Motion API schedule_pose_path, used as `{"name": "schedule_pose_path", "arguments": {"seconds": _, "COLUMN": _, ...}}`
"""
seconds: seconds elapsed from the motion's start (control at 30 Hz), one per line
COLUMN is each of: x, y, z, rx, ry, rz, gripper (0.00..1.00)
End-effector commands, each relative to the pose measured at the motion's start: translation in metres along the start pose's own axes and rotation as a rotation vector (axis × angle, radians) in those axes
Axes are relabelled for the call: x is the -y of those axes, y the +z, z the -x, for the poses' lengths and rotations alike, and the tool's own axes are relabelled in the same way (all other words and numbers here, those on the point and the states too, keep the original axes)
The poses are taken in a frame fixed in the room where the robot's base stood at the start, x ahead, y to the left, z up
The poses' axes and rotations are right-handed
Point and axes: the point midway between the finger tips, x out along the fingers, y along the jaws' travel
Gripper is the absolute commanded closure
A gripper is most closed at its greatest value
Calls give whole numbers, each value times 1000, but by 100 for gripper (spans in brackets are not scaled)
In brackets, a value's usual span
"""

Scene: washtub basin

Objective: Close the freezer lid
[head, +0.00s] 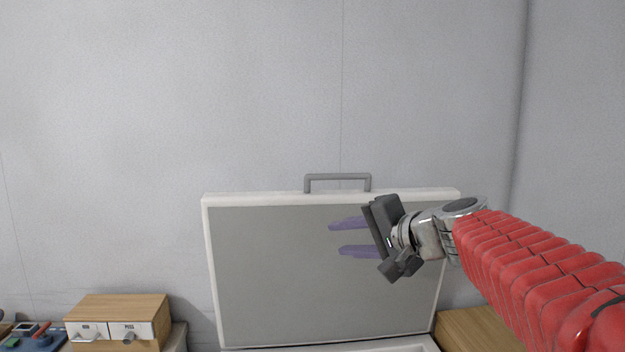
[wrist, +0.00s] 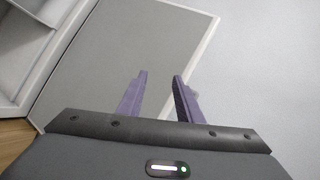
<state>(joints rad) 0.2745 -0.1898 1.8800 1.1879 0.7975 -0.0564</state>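The freezer lid (head: 280,270) stands upright and open against the wall in the head view, a grey panel with a white frame. A grey handle (head: 338,177) sits on its top edge. The freezer body (head: 400,346) shows only as a white rim at the bottom. My gripper (head: 340,238) is in front of the lid's right half, its two purple fingers apart with nothing between them. In the wrist view the fingers (wrist: 158,95) point at the lid (wrist: 120,50), near its edge. Whether they touch the lid cannot be told.
A wooden surface (head: 475,330) lies right of the freezer. The wall (head: 270,90) is close behind the lid. The space above the lid is clear.

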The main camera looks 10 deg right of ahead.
Motion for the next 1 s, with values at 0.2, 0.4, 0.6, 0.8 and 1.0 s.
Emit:
{"name": "schedule_pose_path", "arguments": {"seconds": 0.2, "x": 39, "y": -78, "z": -11, "rx": -91, "ry": -167, "rz": -175, "gripper": 68}}
{"name": "schedule_pose_path", "arguments": {"seconds": 0.4, "x": 58, "y": -123, "z": -11, "rx": -142, "ry": -269, "rz": -274, "gripper": 68}}
{"name": "schedule_pose_path", "arguments": {"seconds": 0.6, "x": 62, "y": -132, "z": -10, "rx": -152, "ry": -290, "rz": -293, "gripper": 68}}
{"name": "schedule_pose_path", "arguments": {"seconds": 0.8, "x": 62, "y": -131, "z": -10, "rx": -151, "ry": -289, "rz": -292, "gripper": 68}}
{"name": "schedule_pose_path", "arguments": {"seconds": 1.0, "x": 63, "y": -132, "z": -17, "rx": -150, "ry": -288, "rz": -292, "gripper": 68}}
